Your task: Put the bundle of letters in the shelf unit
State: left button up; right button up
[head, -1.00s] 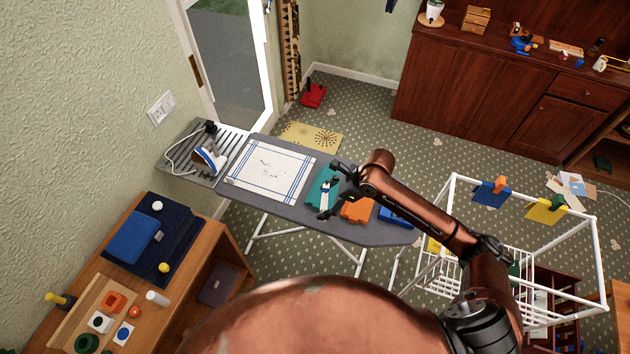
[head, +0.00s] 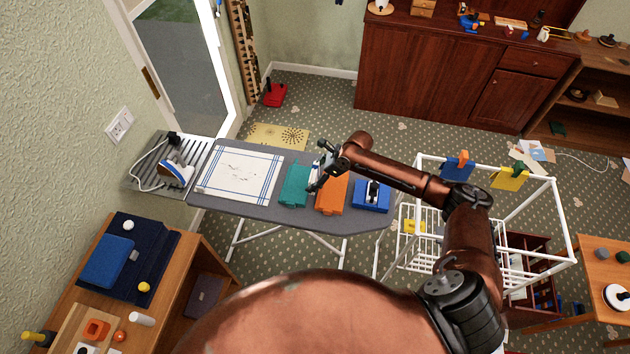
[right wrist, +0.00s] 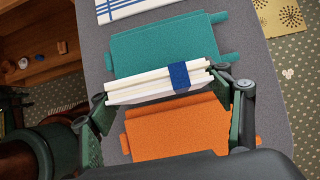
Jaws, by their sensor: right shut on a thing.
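The bundle of letters (right wrist: 160,83) is a stack of white envelopes with a blue band near one end. My right gripper (right wrist: 170,90) is shut on it, with a finger at each end of the stack. In the head view the bundle (head: 315,178) and my right gripper (head: 322,170) are over the grey ironing board, between the teal folded cloth (head: 294,187) and the orange one (head: 331,195). The bundle appears raised above the cloths. A brown open shelf unit (head: 585,84) stands at the far right, partly cut off. My left gripper is not in view.
A white drying rack (head: 490,180) stands between the board and the shelf unit. Papers (head: 535,150) lie on the patterned floor.

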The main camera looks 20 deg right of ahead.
jog(key=shift+w+d+f, duration=0.3)
jog(key=shift+f, duration=0.2)
jog(key=shift+w+d+f, duration=0.25)
jog(key=shift+w+f, duration=0.05)
jog(key=shift+f, duration=0.2)
jog(key=shift+c, duration=0.2)
jog(key=shift+o, duration=0.2)
jog(key=shift+w+f, duration=0.1)
jog(key=shift+f, duration=1.5)
jog(key=o, duration=1.2)
jog(key=shift+f, duration=0.1)
jog(key=shift+c, duration=0.2)
